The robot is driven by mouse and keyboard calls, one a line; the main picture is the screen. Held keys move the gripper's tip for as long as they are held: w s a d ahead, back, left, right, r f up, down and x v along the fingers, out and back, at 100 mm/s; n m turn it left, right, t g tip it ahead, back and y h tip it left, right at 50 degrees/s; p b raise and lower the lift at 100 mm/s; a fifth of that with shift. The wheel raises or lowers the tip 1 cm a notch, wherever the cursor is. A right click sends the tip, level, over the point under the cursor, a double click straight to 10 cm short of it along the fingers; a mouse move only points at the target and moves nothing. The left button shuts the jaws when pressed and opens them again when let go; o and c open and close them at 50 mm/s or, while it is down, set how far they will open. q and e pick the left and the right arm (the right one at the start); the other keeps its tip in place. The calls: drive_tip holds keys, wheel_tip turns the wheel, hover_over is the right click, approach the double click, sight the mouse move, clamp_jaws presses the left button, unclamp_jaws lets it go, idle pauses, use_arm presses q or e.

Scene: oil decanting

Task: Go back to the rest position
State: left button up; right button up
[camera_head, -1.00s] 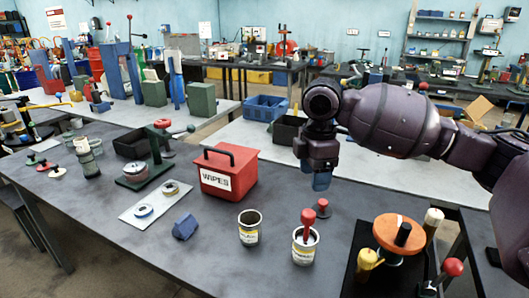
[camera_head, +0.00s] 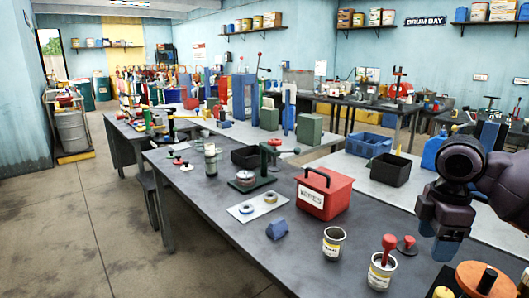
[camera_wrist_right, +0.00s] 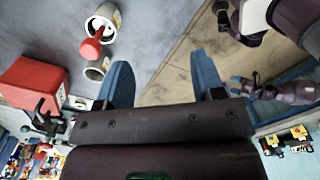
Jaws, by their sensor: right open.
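My right gripper (camera_head: 447,250) hangs from its wrist at the right edge of the head view, over the right part of the dark table (camera_head: 225,205). In the right wrist view its two blue fingers (camera_wrist_right: 162,82) stand wide apart with nothing between them. A purple arm part of mine with a bluish end (camera_wrist_right: 240,86) shows at the right of that view. It seems to be my left gripper, too small and unclear to read. My left arm is not in the head view.
The red wipes box (camera_head: 325,193), a white can (camera_head: 334,243) and another can with a red-handled tool (camera_head: 381,272) stand on the table. A black bin (camera_head: 390,170) and a blue jug (camera_head: 434,153) are behind. Open floor (camera_head: 90,235) lies at left.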

drive_tip(key=s+a+f+m+t+y, duration=0.1)
drive_tip(key=s+a+f, duration=0.25)
drive_tip(key=f, duration=0.35)
drive_tip(key=s+a+f+m+y, duration=0.1)
drive_tip(key=s+a+f+m, duration=0.15)
drive_tip(key=s+f, duration=0.35)
drive_tip(key=s+a+f+m+t, duration=0.1)
drive_tip(key=s+a+f, duration=0.25)
drive_tip(key=f, duration=0.45)
drive_tip(key=s+d+f+m+t+h, duration=0.1)
drive_tip(key=s+d+f+m+h, duration=0.15)
drive_tip(key=s+m, duration=0.45)
drive_tip(key=s+d+f+m+h, duration=0.1)
drive_tip(key=s+d+f+m, duration=0.2)
drive_tip(key=s, duration=0.6)
drive_tip(key=w+f+t+y, duration=0.1)
drive_tip(key=w+f+t, duration=0.6)
drive_tip(key=f, duration=0.3)
drive_tip(key=shift+w+a+f+t, duration=0.15)
drive_tip(key=shift+a+f+t, duration=0.1)
drive_tip(key=shift+a+t, duration=0.25)
